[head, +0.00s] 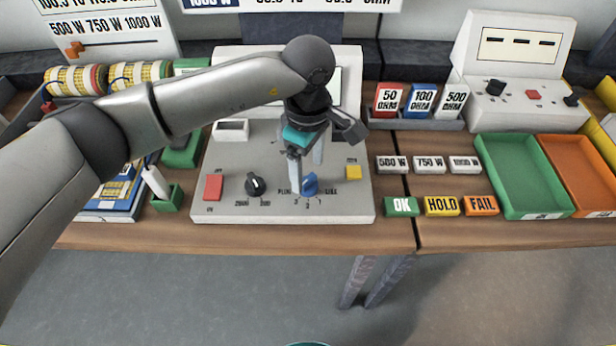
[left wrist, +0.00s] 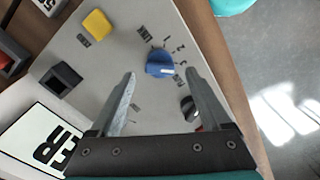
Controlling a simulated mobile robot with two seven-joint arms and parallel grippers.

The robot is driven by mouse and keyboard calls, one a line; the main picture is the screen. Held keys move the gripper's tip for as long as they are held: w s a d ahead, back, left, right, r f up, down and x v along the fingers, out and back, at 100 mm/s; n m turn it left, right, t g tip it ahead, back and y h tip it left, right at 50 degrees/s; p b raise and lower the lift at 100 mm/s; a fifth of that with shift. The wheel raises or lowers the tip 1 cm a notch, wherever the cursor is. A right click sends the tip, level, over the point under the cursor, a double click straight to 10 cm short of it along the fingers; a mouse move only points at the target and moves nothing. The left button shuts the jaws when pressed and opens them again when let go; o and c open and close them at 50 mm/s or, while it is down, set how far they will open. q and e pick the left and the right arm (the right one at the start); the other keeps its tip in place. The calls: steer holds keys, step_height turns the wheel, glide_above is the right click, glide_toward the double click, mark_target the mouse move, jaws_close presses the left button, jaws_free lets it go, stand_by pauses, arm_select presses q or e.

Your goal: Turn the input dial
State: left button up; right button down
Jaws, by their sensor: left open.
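The blue input dial (head: 310,183) sits on the front of the grey tester panel (head: 225,165), with printed marks 1, 2, 3 and words around it. In the left wrist view the blue dial (left wrist: 160,63) lies between and just beyond my fingertips. My left gripper (head: 308,178) reaches down over the panel. Its fingers (left wrist: 163,75) are open and apart, with nothing held. One finger partly covers the dial's left side in the head view. A white pointer line shows on the dial in the wrist view. My right gripper is out of view.
A black dial (head: 255,184) and a red button (head: 213,187) are left of the blue dial; a yellow button (head: 354,172) is right. OK (head: 402,206), HOLD (head: 442,205) and FAIL (head: 481,205) blocks lie right of the panel. A green tray (head: 492,165) stands further right.

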mark_target(308, 179)
arm_select(q)
steer(key=shift+f, duration=1.95)
steer(key=shift+c, duration=0.3)
jaws_close()
